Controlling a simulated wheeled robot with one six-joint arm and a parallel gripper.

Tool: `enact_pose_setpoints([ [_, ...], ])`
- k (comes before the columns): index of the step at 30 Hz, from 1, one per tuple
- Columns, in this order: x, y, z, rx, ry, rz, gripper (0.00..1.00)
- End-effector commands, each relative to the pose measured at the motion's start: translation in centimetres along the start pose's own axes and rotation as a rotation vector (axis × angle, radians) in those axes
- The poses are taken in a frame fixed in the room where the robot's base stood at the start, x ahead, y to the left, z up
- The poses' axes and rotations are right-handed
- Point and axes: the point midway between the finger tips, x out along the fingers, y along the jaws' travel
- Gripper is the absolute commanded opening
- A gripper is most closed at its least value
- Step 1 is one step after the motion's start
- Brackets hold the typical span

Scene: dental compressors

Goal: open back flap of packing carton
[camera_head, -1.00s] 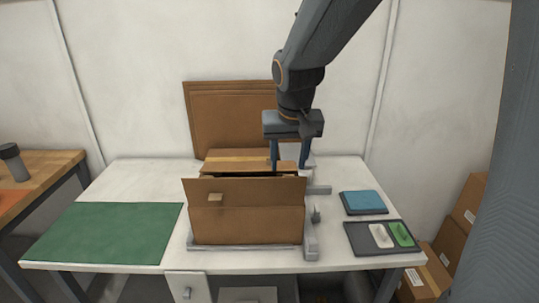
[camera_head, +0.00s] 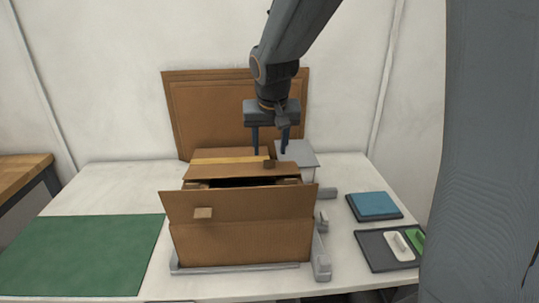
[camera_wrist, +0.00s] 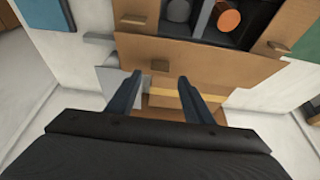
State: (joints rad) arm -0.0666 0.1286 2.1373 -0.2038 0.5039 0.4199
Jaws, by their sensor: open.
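The brown packing carton (camera_head: 240,243) stands on the white table, its front flap (camera_head: 240,205) raised with a small tab on it. The back flap (camera_head: 225,173) shows behind the dark opening, and it also shows in the wrist view (camera_wrist: 215,58), extending away from the opening. A small brown tab (camera_wrist: 160,66) sits on this flap. My gripper (camera_head: 270,153) is open and empty over the rear of the carton. In the wrist view its fingertips (camera_wrist: 159,80) are spread to either side of the tab, apart from it. Whether they touch the flap is unclear.
A grey frame (camera_head: 322,265) borders the carton. Grey cylinders and an orange disc (camera_wrist: 228,21) show inside. A tall brown board (camera_head: 215,105) and a grey block (camera_head: 299,153) stand behind. A green mat (camera_head: 85,255) lies left; a blue pad (camera_head: 374,205) and dark tray (camera_head: 385,262) lie right.

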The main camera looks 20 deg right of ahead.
Motion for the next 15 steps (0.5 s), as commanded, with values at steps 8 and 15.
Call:
enact_pose_setpoints([
  [8,3.6,0.1,0.0,0.002,-0.002,0.001,0.47],
  [15,4.6,0.3,0.0,0.003,0.0,0.001,0.47],
])
